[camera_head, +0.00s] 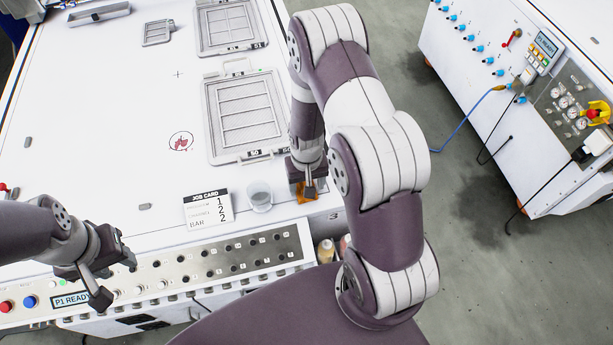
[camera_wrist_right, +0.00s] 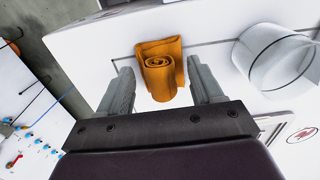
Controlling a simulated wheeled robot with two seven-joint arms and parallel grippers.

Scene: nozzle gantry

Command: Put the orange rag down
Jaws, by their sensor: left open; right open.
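The orange rag (camera_wrist_right: 160,68) is rolled up and rests on the white table top (camera_head: 110,105). In the right wrist view it lies between and just ahead of the two fingers of my right gripper (camera_wrist_right: 160,88), with gaps on both sides. My right gripper is open. In the head view the rag (camera_head: 305,193) shows only in part under the right gripper (camera_head: 309,188), near the table's front right corner. My left gripper (camera_head: 116,279) is open and empty over the front control panel at the lower left.
A clear cup (camera_head: 259,196) stands just left of the rag. A job card (camera_head: 208,209) lies left of the cup. A grey framed tray (camera_head: 245,118) lies behind them. A second white machine (camera_head: 540,100) stands at the right across the floor (camera_head: 465,200).

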